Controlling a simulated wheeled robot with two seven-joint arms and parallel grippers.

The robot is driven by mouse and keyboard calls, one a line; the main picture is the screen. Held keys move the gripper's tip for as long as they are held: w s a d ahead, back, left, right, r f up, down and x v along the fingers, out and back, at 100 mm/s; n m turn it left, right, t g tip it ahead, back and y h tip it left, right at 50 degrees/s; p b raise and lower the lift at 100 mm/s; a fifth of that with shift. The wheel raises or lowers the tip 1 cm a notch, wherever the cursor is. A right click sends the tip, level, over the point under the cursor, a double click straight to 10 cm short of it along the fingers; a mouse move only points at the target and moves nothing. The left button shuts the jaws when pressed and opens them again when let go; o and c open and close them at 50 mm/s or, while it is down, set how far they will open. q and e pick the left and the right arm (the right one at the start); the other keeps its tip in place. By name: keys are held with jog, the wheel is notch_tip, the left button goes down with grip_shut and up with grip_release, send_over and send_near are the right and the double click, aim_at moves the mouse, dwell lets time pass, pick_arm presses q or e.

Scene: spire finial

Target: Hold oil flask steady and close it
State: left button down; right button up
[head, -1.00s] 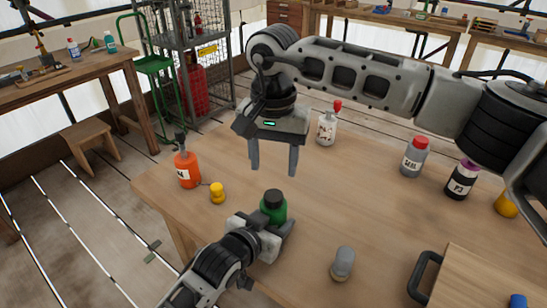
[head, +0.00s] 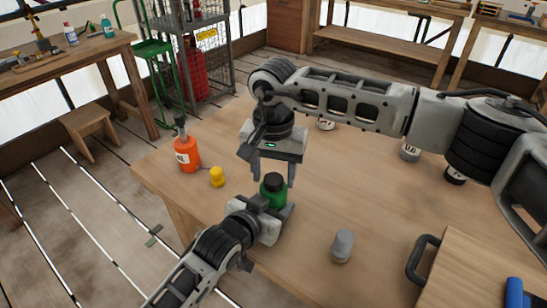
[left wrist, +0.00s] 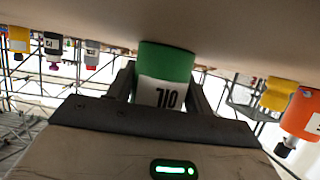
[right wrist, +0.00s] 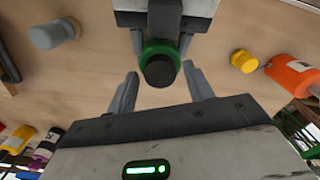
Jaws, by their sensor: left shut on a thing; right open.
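The green oil flask (head: 273,193) stands upright on the table with a black cap (head: 273,181) on top. In the left wrist view its label reads "OIL" upside down (left wrist: 163,92). My left gripper (head: 277,212) is shut on the flask's body from the front, low over the table. My right gripper (head: 275,178) points down just above and behind the flask. In the right wrist view its open fingers (right wrist: 163,92) reach toward the black cap (right wrist: 160,71), with nothing between them. How tightly the cap sits cannot be told.
An orange bottle (head: 186,154) and a yellow piece (head: 217,177) stand left of the flask. A grey cylinder (head: 342,245) stands to the right, near a wooden box (head: 465,270) with a black handle. More bottles stand at the back, partly hidden by my right arm.

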jog(key=shift+f, duration=0.3)
